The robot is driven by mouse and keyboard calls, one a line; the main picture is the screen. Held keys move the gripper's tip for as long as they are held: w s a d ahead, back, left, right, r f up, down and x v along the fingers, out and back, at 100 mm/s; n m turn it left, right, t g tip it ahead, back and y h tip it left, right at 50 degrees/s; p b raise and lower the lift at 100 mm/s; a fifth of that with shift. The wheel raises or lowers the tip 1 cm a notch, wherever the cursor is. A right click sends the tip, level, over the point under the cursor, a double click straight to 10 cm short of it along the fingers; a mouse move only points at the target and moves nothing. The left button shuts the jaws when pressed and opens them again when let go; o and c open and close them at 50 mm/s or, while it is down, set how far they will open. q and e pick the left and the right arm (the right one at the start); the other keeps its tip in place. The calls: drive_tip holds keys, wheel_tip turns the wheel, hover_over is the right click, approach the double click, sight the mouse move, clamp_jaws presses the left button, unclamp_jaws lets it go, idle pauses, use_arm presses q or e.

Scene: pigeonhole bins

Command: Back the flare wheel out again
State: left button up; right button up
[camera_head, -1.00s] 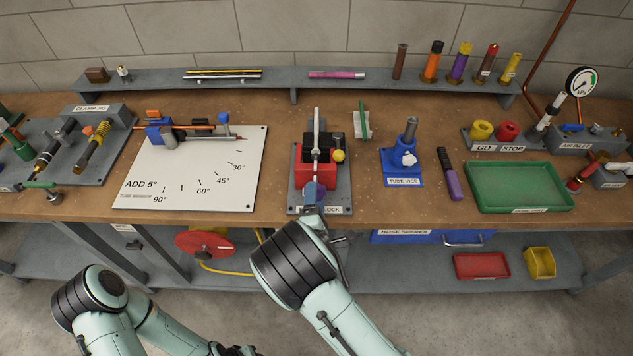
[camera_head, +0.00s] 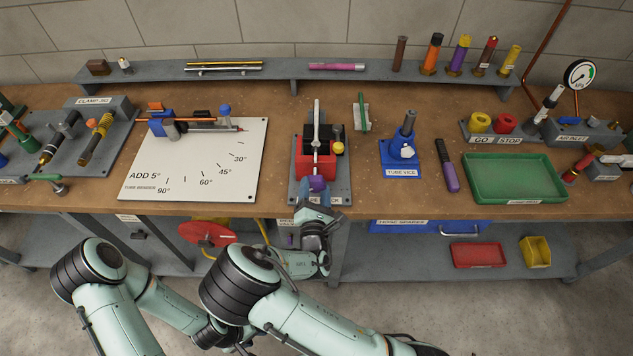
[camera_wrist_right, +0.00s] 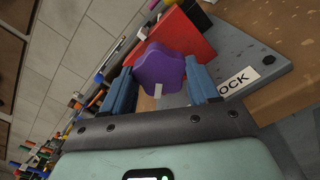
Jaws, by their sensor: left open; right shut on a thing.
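The purple flare wheel (camera_head: 317,183) is at the front of the red block (camera_head: 304,167) on the grey flare block plate (camera_head: 342,190). In the right wrist view the lobed wheel (camera_wrist_right: 160,70) sits between two blue fingers, with a white mark on its near face. My right gripper (camera_head: 316,192) is shut on the wheel from the front; in the wrist view its fingers (camera_wrist_right: 162,88) lie on either side. The wheel's screw is hidden. My left gripper (camera_head: 243,347) is low at the bottom edge, away from the bench, open and mostly hidden by my right arm.
A silver lever (camera_head: 316,130) stands upright on the flare block, beside a yellow knob (camera_head: 337,148). The tube bender board (camera_head: 215,170) is to the left; the blue tube vice (camera_head: 401,168) and green tray (camera_head: 515,178) are to the right.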

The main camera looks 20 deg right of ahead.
drive_tip(key=o, duration=1.1)
drive_tip(key=shift+c, duration=0.2)
use_arm(q)
drive_tip(key=shift+w, duration=0.15)
use_arm(e)
drive_tip(key=shift+w, duration=0.15)
use_arm(q)
drive_tip(key=s+f+b, duration=0.2)
drive_tip(key=s, duration=0.1)
drive_tip(key=shift+f, duration=0.25)
use_arm(e)
drive_tip(key=v, duration=0.6)
